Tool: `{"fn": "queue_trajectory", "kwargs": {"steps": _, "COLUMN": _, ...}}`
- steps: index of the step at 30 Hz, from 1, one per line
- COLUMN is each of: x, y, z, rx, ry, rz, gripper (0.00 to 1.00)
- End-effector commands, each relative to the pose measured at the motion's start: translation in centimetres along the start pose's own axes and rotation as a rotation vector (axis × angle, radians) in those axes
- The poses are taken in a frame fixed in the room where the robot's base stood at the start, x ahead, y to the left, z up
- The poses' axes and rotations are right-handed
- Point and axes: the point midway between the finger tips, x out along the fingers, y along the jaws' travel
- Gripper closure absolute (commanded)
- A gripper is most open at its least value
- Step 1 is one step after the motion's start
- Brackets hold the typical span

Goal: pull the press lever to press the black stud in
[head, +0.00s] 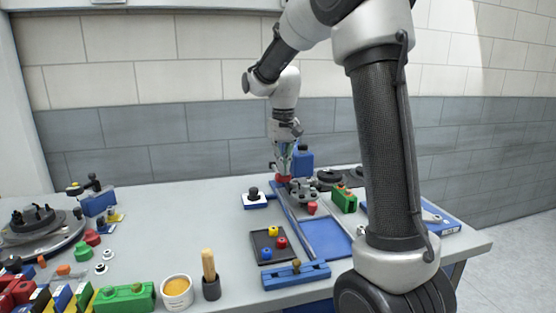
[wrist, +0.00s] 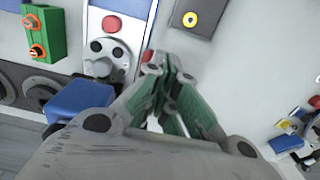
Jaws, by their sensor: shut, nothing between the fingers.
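My gripper (head: 284,172) points down at the far middle of the bench. In the wrist view my gripper (wrist: 162,66) has its fingers drawn together, with nothing seen between them. A red knob (head: 283,180), which looks like the press lever's end, is right at the fingertips; it also shows beside the left fingertip in the wrist view (wrist: 147,56). I cannot tell whether they touch. The grey press fixture (head: 303,188) stands just right of the gripper, and in the wrist view (wrist: 98,66) it shows dark round spots. The black stud cannot be told apart there.
A blue block (head: 303,160) stands close behind the gripper. A green block (head: 344,199) and a red peg (head: 312,208) are to the right. A black-topped piece on a white-and-blue base (head: 254,199) is left. A dark tray (head: 262,234) lies nearer. Bench between is clear.

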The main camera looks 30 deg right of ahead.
Motion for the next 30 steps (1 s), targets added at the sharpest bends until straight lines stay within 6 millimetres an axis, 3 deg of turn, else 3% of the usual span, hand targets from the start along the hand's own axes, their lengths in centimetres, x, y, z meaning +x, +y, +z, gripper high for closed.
{"fn": "queue_trajectory", "kwargs": {"steps": 10, "x": -1.9, "y": 0.0, "z": -0.2, "rx": 0.0, "ry": 0.003, "rz": -0.001, "gripper": 1.0}}
{"fn": "queue_trajectory", "kwargs": {"steps": 30, "x": -8.9, "y": 0.0, "z": -1.3, "rx": 0.0, "ry": 0.002, "rz": 0.0, "gripper": 1.0}}
